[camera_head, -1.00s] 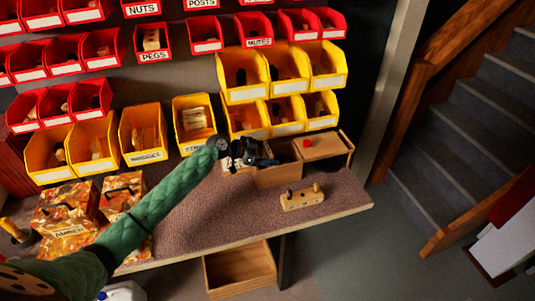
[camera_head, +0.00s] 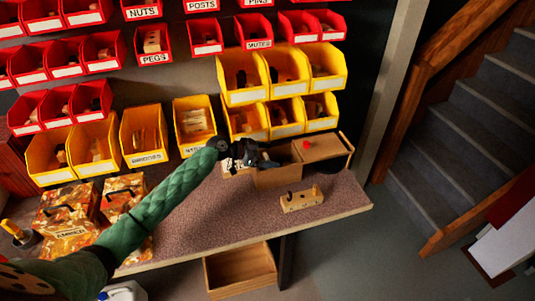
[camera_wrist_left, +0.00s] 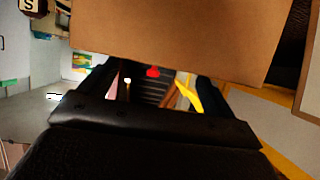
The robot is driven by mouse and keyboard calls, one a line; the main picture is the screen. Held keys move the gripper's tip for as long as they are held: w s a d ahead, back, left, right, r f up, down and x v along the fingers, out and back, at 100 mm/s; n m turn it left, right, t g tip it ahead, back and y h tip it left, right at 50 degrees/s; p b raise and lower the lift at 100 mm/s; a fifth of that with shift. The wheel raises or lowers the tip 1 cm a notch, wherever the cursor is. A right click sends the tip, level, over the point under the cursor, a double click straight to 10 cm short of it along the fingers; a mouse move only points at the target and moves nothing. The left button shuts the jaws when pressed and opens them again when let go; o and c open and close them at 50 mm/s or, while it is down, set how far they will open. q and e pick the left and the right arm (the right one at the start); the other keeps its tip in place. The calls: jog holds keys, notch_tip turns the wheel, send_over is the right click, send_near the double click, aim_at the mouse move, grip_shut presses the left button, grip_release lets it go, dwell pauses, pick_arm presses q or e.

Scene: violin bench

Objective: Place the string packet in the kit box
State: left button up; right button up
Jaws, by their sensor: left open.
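The wooden kit box (camera_head: 278,178) stands at the back right of the bench, with a wooden lid or panel (camera_head: 325,147) bearing a red knob beside its opening. My left gripper (camera_head: 262,160) is at the box's left part, over or just at its rim. The left wrist view shows its black fingers (camera_wrist_left: 147,92) apart, with no held object that I can make out. A plain brown panel (camera_wrist_left: 180,35) fills the top of that view, close to the fingers. I cannot identify the string packet; the gripper hides part of the box's inside. My right gripper is out of view.
Yellow bins (camera_head: 194,122) and red bins (camera_head: 154,42) line the back wall. A small wooden block with pegs (camera_head: 301,201) lies in front of the box. Patterned boxes (camera_head: 66,207) stand at the left. The bench middle (camera_head: 205,225) is clear.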

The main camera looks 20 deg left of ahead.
pick_arm(q)
jog(key=shift+r, duration=0.7)
jog(key=shift+a+f, duration=0.1)
jog(key=shift+s+a, duration=0.35)
jog(key=shift+a, duration=0.25)
jog(key=b+v, duration=0.4)
jog(key=v, duration=0.6)
jog(key=shift+s+r, duration=0.2)
jog(key=shift+r, duration=0.15)
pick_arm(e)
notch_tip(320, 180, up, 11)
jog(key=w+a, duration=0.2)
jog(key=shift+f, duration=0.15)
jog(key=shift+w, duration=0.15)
